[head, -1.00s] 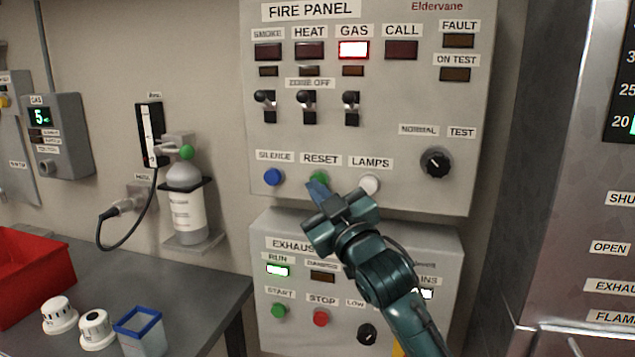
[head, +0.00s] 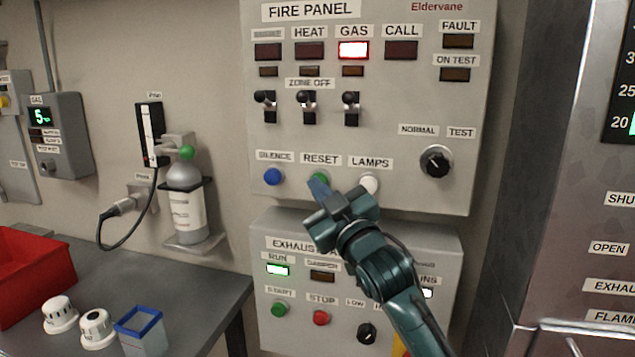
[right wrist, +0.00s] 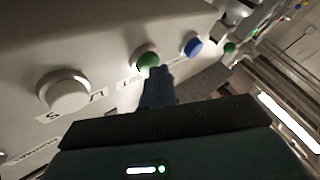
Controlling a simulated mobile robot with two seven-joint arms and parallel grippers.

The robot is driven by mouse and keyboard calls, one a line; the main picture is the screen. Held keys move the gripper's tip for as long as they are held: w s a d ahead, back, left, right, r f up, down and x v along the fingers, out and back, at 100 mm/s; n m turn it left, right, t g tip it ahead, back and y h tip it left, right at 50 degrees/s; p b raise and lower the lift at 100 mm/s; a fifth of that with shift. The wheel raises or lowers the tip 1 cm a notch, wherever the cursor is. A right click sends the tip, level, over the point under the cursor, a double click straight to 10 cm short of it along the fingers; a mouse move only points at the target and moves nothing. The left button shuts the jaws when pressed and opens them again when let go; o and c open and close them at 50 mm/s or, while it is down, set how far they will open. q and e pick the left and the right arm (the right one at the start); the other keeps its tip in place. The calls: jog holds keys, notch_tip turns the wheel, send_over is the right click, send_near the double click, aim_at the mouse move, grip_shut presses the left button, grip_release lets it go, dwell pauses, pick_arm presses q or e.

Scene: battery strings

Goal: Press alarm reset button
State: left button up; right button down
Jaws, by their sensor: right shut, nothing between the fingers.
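The green reset button (head: 320,178) sits under the RESET label on the fire panel (head: 400,100), between the blue SILENCE button (head: 273,177) and the white LAMPS button (head: 369,183). My right gripper (head: 318,187) is shut and empty, with its fingertips at the reset button's lower edge. In the right wrist view the shut fingertips (right wrist: 158,76) are right by the green button (right wrist: 148,59). I cannot tell whether they touch it or whether it is pressed in. The GAS lamp (head: 353,50) is lit red. My left gripper is not in view.
The exhaust panel (head: 258,295) is just below, with a green START button (head: 279,309) and a red STOP button (head: 321,317). At left, the bench (head: 215,290) holds a red bin (head: 25,265) and a blue-rimmed container (head: 140,322). A gas cylinder (head: 187,205) stands on the wall.

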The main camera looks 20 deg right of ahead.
jog(key=shift+w+d, duration=0.15)
dwell(0.3)
jog(key=shift+s+a, duration=0.65)
jog(key=shift+s, duration=0.25)
jog(key=shift+p, duration=0.3)
jog(key=s+a, duration=0.2)
jog(key=s, duration=0.2)
jog(key=shift+s+a+p, duration=0.1)
jog(key=shift+a+p, duration=0.3)
jog(key=shift+f, duration=0.1)
